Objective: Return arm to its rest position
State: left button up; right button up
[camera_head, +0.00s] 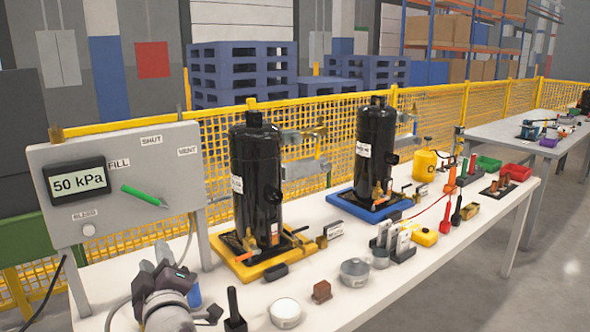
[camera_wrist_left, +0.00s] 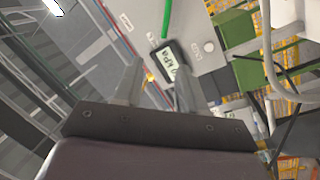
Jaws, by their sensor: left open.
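My left gripper (camera_head: 163,262) is at the lower left of the head view, in front of the grey gauge panel (camera_head: 125,165) and above the white table's left end. Its fingers point up and are apart, with nothing between them. In the left wrist view, the two fingers (camera_wrist_left: 155,92) stand apart, and the panel's display (camera_wrist_left: 172,65) shows beyond them. My right gripper is not in the frames.
Two black compressors stand on the white table (camera_head: 345,300), one on a yellow tray (camera_head: 262,270), one on a blue tray (camera_head: 370,210). Round tins (camera_head: 285,312), a brown block (camera_head: 321,291) and a black-handled tool (camera_head: 234,305) are near the front. A yellow mesh fence (camera_head: 340,125) runs behind.

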pick_arm(q)
jog(key=s+d+f+m+g+h, duration=0.25)
jog(key=d+f+m+h, duration=0.2)
jog(key=f, duration=0.35)
jog(key=s+d+f+m+g+h, duration=0.1)
jog(key=d+f+m+g+h, duration=0.4)
jog(key=f, duration=0.3)
jog(key=s+a+f+m+g, duration=0.2)
jog(key=s+f+m+g, duration=0.15)
jog(key=s, duration=0.45)
jog(key=s+a+f+m+g, duration=0.2)
jog(key=s+f+g, duration=0.3)
jog(key=s, duration=0.3)
notch_tip(320, 180, up, 18)
jog(key=p, duration=1.8)
jog(key=shift+d+r+p, duration=0.25)
jog(key=shift+d+p, duration=0.05)
jog(key=shift+d, duration=0.05)
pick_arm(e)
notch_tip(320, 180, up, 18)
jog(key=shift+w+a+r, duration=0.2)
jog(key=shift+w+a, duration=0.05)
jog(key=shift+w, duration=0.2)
pick_arm(q)
jog(key=shift+y, duration=0.25)
